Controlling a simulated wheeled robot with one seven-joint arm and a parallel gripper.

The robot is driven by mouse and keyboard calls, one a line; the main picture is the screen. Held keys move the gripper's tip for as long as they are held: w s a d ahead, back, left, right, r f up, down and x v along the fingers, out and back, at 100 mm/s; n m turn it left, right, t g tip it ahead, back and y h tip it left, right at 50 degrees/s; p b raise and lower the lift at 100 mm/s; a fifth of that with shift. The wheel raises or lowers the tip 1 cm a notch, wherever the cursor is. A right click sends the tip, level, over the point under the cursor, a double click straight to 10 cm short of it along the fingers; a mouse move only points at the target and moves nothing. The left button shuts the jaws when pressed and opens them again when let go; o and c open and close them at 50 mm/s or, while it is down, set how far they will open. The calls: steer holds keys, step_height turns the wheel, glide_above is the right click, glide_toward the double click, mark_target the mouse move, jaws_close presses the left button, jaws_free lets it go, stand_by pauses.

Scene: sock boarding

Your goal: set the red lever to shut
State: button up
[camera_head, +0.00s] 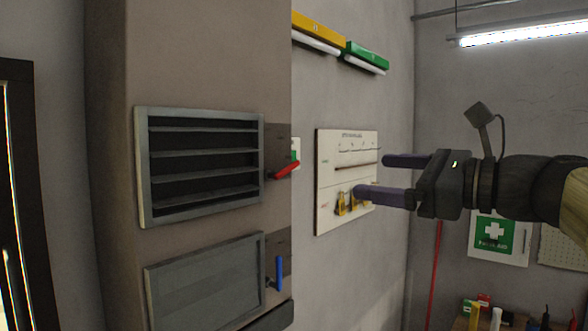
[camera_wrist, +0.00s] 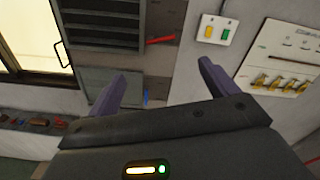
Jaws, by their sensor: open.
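The red lever (camera_head: 287,170) is on the right side of the upper louvre vent (camera_head: 140,170) on the pillar. It lies nearly level, its handle pointing right and slightly up. The slats of that vent stand apart with dark gaps between them. The lever also shows in the wrist view (camera_wrist: 160,40), near the top middle. My gripper (camera_head: 374,177) is open and empty, to the right of the red lever and apart from it. Its two purple fingers point left in the head view; they also show in the wrist view (camera_wrist: 163,70).
A lower vent (camera_head: 205,283) with closed slats has a blue lever (camera_head: 279,273) hanging upright beside it. A white panel (camera_head: 330,205) with yellow switches is on the wall behind my fingers. A ledge (camera_head: 270,317) juts out below. The space between gripper and red lever looks clear.

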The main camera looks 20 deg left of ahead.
mark_target(289, 168)
steer(key=shift+a, duration=0.1)
steer(key=p+x, duration=0.7)
steer(key=x, duration=0.9)
steer(key=shift+w+a+r, duration=0.1)
steer(key=shift+w+a, duration=0.1)
steer(key=shift+a, duration=0.1)
steer(key=shift+w+a+p, duration=0.15)
steer(key=shift+a+p, duration=0.15)
steer(key=shift+p, duration=0.05)
steer(key=c, duration=1)
steer(key=shift+o, duration=0.2)
